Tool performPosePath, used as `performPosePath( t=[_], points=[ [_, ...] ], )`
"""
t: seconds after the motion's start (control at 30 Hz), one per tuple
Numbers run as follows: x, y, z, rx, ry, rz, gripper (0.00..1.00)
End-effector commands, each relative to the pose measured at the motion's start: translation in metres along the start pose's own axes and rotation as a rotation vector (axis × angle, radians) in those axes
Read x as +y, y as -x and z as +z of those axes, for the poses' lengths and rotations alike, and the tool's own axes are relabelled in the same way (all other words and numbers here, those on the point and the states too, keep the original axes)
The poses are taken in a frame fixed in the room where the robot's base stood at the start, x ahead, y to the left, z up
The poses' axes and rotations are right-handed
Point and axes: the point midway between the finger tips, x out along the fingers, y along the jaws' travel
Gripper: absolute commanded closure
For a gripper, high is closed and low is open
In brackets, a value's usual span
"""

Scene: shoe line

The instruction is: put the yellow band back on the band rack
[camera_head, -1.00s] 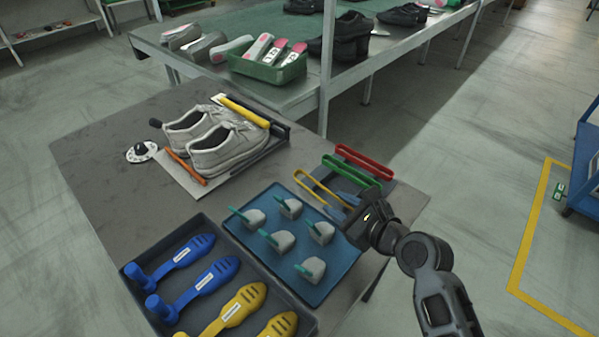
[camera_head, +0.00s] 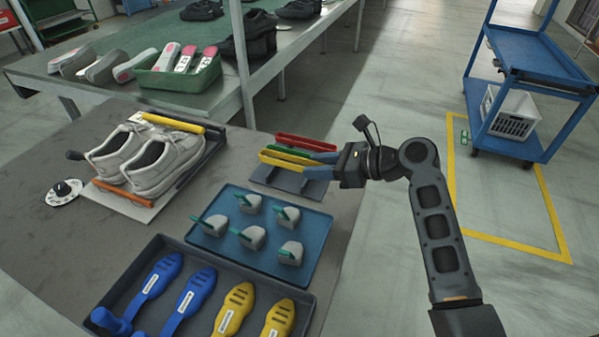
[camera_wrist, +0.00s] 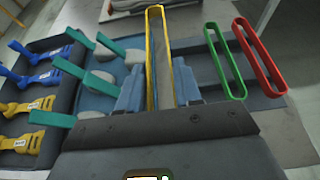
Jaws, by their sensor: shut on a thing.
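The yellow band (camera_head: 288,161) is a long thin loop. My gripper (camera_head: 322,166) is shut on it from the right; in the wrist view the yellow band (camera_wrist: 155,58) stands between the two blue fingers (camera_wrist: 157,90). The band rack (camera_head: 290,182) is dark grey and lies under the held band. The green band (camera_head: 290,151) and the red band (camera_head: 305,142) stand on the rack behind it, roughly parallel to it. In the wrist view the green band (camera_wrist: 224,60) and red band (camera_wrist: 258,58) are to its right. I cannot tell whether the yellow band touches the rack.
A blue tray (camera_head: 205,240) with several grey pieces with green tabs lies in front of the rack. A dark tray (camera_head: 150,252) holds blue and yellow shoe-shaped pieces. White shoes (camera_head: 150,160) stand on a board at the left. Free floor lies right of the table.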

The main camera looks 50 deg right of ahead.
Motion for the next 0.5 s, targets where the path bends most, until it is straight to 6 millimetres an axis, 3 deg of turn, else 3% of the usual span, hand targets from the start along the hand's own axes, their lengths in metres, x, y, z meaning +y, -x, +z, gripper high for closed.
performPosePath(
  t=[0.23,0.5],
  points=[
    [-0.034,-0.046,-0.013,-0.001,-0.002,0.001,0.94],
    [-0.046,-0.063,-0.02,0.0,0.0,-0.001,0.94]
  ],
)
